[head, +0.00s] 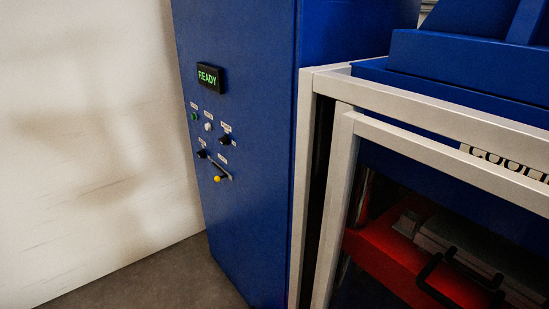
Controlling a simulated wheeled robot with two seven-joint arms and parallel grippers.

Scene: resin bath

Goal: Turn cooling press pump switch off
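The blue control cabinet (255,200) of the press stands left of centre. Its dark display (209,77) reads READY in green. Below it are a green button (194,116), a white button (208,127) and two black rotary knobs, one at the right (224,140) and one lower left (202,154). A lever with a yellow knob (217,179) sits lowest. The small labels are too blurred to read, so I cannot tell which control is the pump switch or its position. Neither gripper is in view.
The press (470,70) stands at the right behind a pale metal frame (430,110), with a partly cut-off sign. Inside are a red platform (378,248) and a grey block with black handles. A white wall (90,130) is at the left. Grey floor (150,283) before the cabinet is clear.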

